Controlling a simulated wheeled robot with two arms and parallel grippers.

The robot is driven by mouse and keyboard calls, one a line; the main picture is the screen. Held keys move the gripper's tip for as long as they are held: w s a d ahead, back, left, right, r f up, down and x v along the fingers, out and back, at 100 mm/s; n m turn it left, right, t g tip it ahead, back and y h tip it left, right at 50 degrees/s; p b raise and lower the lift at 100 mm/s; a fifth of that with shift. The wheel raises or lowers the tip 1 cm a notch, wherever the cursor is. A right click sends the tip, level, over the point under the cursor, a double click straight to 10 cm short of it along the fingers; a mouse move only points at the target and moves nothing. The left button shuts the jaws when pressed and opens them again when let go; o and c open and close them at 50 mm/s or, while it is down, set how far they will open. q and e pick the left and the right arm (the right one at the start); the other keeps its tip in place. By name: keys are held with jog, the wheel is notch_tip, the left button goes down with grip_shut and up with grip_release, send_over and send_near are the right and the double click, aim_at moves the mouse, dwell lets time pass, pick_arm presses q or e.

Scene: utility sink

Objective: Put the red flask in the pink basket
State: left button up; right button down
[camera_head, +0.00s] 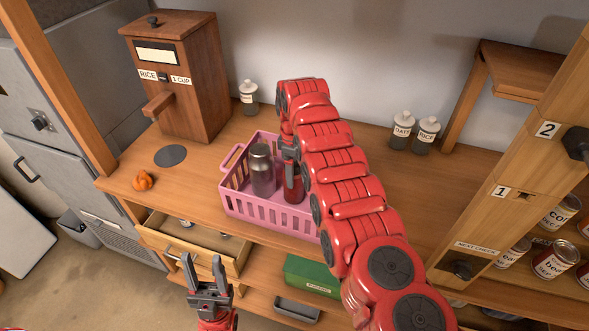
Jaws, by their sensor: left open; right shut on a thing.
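The pink basket (268,216) stands on the wooden counter, with a grey metal flask (262,171) upright inside it. The red flask (293,190) is beside the grey one, inside the basket's outline, upright, with its lower part within the basket walls. My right gripper (291,158) points down at the top of the red flask and is shut on it. My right arm covers the basket's right side, so I cannot tell whether the flask touches the basket floor. My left gripper (205,275) is open and empty, low in front of the counter near the open drawer.
A wooden rice dispenser (177,80) stands at the back left, with a small orange pumpkin-like object (142,181) in front. An open drawer (190,244) juts out below the counter. Labelled jars (402,130) stand at the back right. A green box (312,276) sits below.

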jog(key=shift+w+f, duration=0.2)
jog(key=shift+f, duration=0.05)
jog(key=shift+f, duration=0.1)
grip_release()
jog(key=shift+s, duration=0.1)
